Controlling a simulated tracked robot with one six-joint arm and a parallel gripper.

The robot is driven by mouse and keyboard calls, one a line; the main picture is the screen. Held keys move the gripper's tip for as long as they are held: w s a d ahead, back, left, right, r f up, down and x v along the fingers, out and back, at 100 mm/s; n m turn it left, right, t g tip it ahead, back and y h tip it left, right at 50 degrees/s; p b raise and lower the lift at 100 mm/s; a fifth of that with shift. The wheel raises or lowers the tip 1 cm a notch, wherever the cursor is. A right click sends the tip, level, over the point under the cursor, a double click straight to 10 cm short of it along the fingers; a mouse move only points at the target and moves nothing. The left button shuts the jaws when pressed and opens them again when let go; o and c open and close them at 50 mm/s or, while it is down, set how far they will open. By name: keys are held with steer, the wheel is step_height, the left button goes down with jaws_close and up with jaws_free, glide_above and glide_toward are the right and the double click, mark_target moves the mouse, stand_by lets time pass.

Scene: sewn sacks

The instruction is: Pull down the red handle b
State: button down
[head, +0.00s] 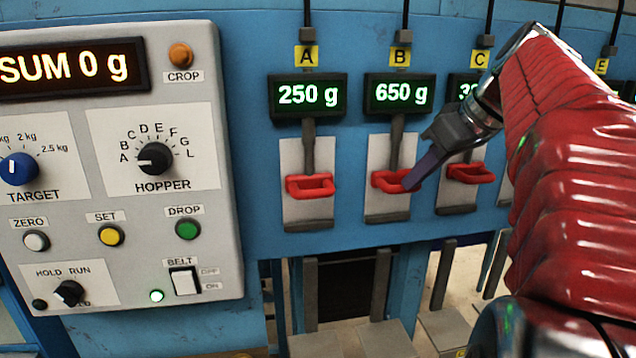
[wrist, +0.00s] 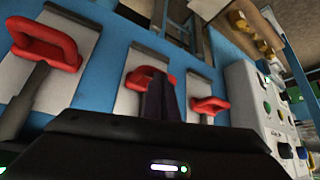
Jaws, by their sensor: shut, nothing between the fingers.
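The red handle b (head: 388,182) is a red loop on a dark grey lever, in front of a pale plate under the yellow B label (head: 400,56) and a display reading 650 g. It stands level with its neighbours. My gripper (head: 410,184) is shut and empty, its fingertips at the right end of handle b in the head view. In the wrist view the dark fingers (wrist: 162,98) overlap the middle red handle (wrist: 145,74) and hide part of it. I cannot tell whether they touch it or go through the loop.
Red handle A (head: 310,187) is to the left and red handle C (head: 470,173) to the right, both close by. A grey control panel (head: 225,150) with knobs and buttons stands out at the left. Grey posts and dark openings lie below the handles.

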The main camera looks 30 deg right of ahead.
steer(key=shift+w+f, duration=0.1)
steer(key=shift+f, duration=2.05)
steer(key=s, duration=0.1)
steer(key=s+r, duration=0.1)
steer(key=s, duration=0.1)
steer(key=shift+d, duration=0.2)
steer(key=shift+r, duration=0.1)
steer(key=v, duration=1.3)
steer(key=shift+s+r, duration=0.2)
